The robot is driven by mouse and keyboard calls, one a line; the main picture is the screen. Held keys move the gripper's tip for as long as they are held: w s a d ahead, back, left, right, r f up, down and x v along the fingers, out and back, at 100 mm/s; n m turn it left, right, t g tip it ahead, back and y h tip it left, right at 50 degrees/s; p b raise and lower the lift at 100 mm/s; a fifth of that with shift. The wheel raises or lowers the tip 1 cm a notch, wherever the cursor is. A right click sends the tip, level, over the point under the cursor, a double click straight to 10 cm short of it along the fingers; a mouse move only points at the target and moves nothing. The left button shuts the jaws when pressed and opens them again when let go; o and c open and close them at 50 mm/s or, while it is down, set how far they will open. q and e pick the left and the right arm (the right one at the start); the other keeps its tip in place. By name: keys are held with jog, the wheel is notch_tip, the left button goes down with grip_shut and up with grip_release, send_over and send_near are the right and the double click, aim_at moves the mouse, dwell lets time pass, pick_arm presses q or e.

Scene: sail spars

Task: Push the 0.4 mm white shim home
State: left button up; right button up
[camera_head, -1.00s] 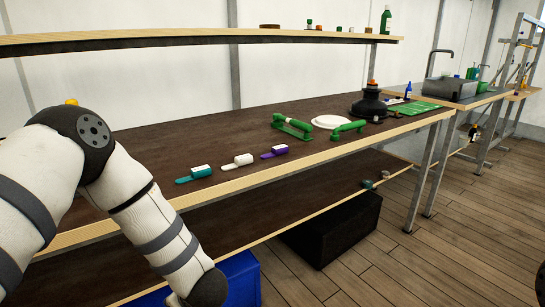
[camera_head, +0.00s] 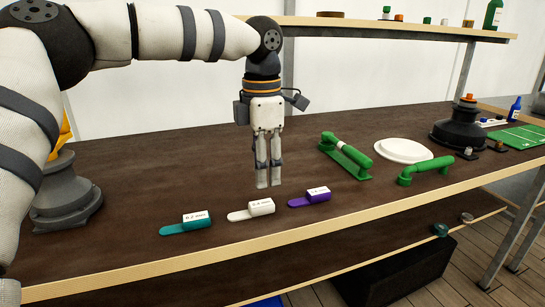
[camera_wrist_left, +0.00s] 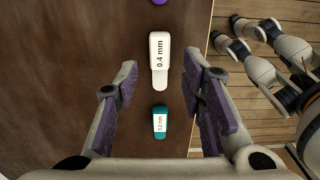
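The white shim (camera_head: 261,207), labelled 0.4 mm, lies flat on the dark bench near its front edge, its thin tongue pointing left. It also shows at the top middle of the left wrist view (camera_wrist_left: 160,52). A teal 0.2 mm shim (camera_head: 195,221) lies left of it and a purple shim (camera_head: 317,195) right of it. My left gripper (camera_head: 268,185) points down above the bench, beyond the white shim, apart from it. In the left wrist view its two fingers (camera_wrist_left: 161,100) are spread with nothing between them held. My right gripper is not in view.
A green fixture (camera_head: 345,158), another green part (camera_head: 425,169), a white plate (camera_head: 403,150) and a dark winch-like drum (camera_head: 461,125) stand to the right. A shelf (camera_head: 400,28) runs above the back. The bench around the shims is clear.

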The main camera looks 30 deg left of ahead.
aim_at(263, 203)
pick_arm(q)
notch_tip(263, 203, down, 8)
jog(key=shift+r+b, duration=0.1)
jog(key=shift+b, duration=0.65)
jog(key=shift+r, duration=0.2)
grip_shut()
jog(key=shift+r+p, duration=0.65)
jog(key=shift+r, duration=1.9)
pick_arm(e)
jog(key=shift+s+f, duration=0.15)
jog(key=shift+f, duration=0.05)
